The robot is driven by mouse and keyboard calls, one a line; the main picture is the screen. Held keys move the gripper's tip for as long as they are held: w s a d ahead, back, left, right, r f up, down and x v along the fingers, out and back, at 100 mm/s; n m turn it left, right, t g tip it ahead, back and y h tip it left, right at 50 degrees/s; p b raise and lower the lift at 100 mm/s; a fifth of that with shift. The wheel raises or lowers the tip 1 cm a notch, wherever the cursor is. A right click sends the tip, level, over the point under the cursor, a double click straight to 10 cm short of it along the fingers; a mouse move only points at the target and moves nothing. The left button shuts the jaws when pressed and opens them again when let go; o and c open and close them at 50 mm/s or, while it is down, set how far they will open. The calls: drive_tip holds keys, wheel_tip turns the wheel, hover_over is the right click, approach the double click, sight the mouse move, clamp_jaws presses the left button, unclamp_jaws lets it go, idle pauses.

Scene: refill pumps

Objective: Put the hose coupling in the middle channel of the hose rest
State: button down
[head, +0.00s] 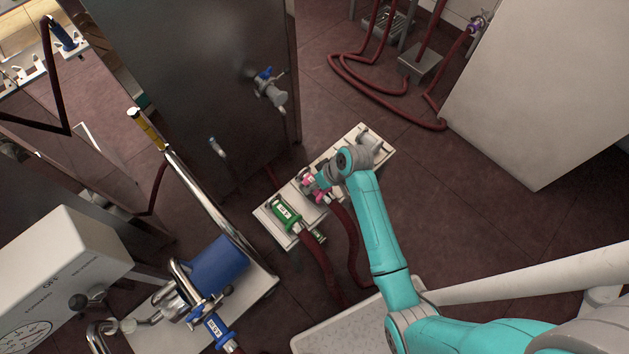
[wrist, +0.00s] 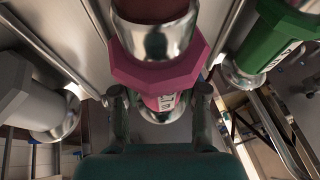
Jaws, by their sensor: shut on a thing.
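The pink hose coupling (head: 308,183) is at the middle of the white hose rest (head: 352,134), between a green coupling (head: 287,213) and a pale grey coupling (head: 370,142). My gripper (wrist: 159,94) is shut on the pink coupling (wrist: 160,72), one finger on each side of it in the wrist view. The green coupling (wrist: 268,45) is to its right there and the grey one (wrist: 35,100) to its left. The pink coupling lines up with the middle channel; my wrist partly hides it in the head view, and I cannot tell whether it touches the channel floor.
A dark red hose (head: 350,235) trails from the pink coupling toward the floor. A dark cabinet with a tap (head: 270,90) stands behind the rest. A blue cylinder (head: 220,262) on a white base is at lower left. A white cabinet (head: 540,95) is at right, with clear floor before it.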

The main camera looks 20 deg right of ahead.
drive_tip(key=shift+f, duration=0.3)
drive_tip(key=shift+f, duration=0.15)
idle(0.5)
drive_tip(key=c, duration=0.5)
unclamp_jaws()
drive_tip(key=shift+c, duration=0.2)
drive_tip(key=v, duration=1.2)
